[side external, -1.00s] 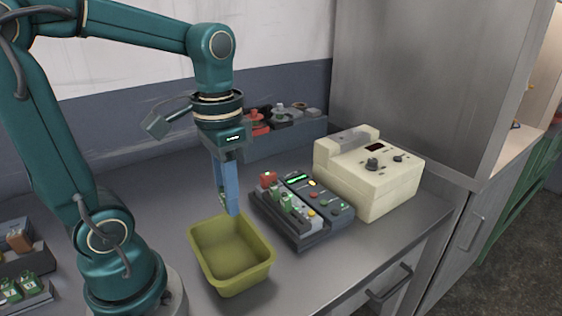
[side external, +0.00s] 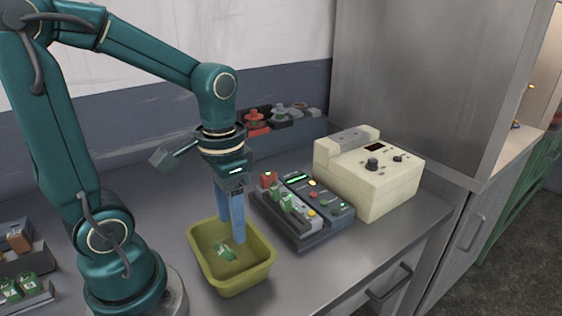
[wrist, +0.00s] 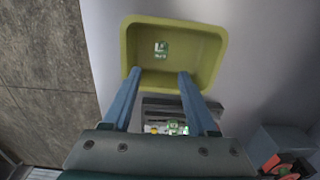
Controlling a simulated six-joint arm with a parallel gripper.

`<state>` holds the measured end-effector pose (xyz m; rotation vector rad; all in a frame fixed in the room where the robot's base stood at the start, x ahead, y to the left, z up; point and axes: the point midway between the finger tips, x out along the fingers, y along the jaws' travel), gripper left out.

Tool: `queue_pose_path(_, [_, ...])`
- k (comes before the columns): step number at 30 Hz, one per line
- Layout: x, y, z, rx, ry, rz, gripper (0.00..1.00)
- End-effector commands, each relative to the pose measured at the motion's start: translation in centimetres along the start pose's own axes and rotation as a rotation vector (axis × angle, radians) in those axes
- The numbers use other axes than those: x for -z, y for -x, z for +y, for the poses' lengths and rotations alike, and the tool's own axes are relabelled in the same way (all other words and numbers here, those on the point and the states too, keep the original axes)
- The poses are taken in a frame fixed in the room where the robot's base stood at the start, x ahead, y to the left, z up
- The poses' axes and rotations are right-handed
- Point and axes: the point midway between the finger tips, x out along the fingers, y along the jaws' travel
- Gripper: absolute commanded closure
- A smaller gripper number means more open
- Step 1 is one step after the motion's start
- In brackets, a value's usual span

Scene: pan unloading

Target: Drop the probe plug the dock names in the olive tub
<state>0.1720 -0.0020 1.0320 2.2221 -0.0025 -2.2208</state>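The olive tub (side external: 262,268) stands on the bench in front of my arm; it also shows in the wrist view (wrist: 216,62). A green plug with a white marking (side external: 226,251) lies on the tub's floor, and it shows in the wrist view (wrist: 161,48). My gripper (side external: 219,230) is open above the tub, its blue fingers apart with nothing between them. In the wrist view the gripper (wrist: 157,72) also shows spread fingers. The dock (side external: 304,218) is to the right of the tub, with red and green plugs in a row and a lit green display.
A cream instrument box (side external: 375,180) stands right of the dock. A grey bin (side external: 290,137) with red and dark parts is at the back wall. Trays with green plugs (side external: 20,287) sit at the left edge. Bench is clear in front of the dock.

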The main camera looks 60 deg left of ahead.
Motion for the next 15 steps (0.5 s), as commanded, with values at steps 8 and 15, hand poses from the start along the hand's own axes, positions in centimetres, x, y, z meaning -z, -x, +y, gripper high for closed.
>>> queue_pose_path(8, [0.1,0.4,0.0,0.001,0.0,0.004,0.41])
queue_pose_path(15, [0.1,3.2,0.0,0.001,0.0,0.006,0.41])
